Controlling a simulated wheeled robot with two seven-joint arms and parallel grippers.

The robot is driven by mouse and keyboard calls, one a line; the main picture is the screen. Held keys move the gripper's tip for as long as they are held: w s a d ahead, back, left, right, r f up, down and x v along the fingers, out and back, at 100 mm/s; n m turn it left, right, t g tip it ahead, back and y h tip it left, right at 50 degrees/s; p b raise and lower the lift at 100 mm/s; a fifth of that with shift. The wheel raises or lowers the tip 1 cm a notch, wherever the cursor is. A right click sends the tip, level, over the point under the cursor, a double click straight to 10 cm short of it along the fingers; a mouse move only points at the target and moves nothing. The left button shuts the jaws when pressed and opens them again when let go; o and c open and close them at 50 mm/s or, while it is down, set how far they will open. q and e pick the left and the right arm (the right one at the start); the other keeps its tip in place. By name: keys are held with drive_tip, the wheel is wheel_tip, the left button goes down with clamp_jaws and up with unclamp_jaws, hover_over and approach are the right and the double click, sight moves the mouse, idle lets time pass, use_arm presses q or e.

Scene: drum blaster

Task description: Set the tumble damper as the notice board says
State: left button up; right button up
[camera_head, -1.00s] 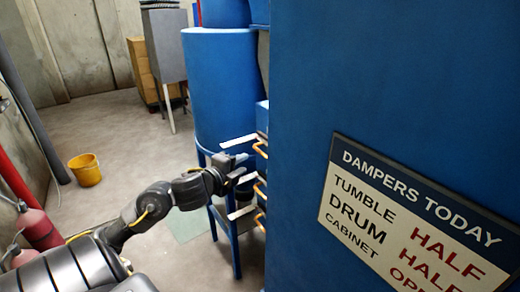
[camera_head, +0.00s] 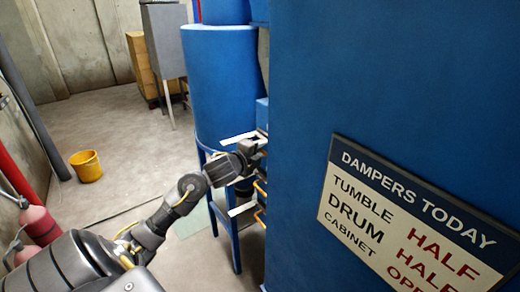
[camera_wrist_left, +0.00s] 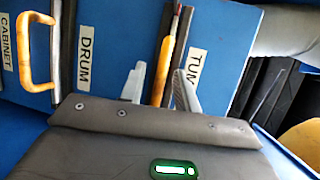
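The notice board (camera_head: 415,215) is on the blue wall at right. It reads TUMBLE HALF, DRUM HALF, and a cut-off CABINET line starting "OPE". My left gripper (camera_head: 258,146) is at the orange handles beside the blue housing. In the left wrist view its two fingers (camera_wrist_left: 162,88) are apart, on either side of an orange handle (camera_wrist_left: 163,70). This handle lies between the DRUM label (camera_wrist_left: 85,55) and a partly hidden label starting "TUM" (camera_wrist_left: 194,78). I cannot tell whether the fingers touch it. Another orange handle (camera_wrist_left: 28,55) is beside the CABINET label (camera_wrist_left: 7,42). My right gripper is not in view.
The large blue wall (camera_head: 310,80) stands close to the right of my left arm. A blue drum on legs (camera_head: 222,90) is behind the gripper. A yellow bucket (camera_head: 86,166) and red cylinders (camera_head: 38,224) are at left. The floor between is clear.

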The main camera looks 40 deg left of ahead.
use_arm(q)
drive_tip(key=shift+w, duration=0.2)
drive_tip(key=shift+c, duration=0.3)
clamp_jaws()
drive_tip(key=shift+s, duration=0.1)
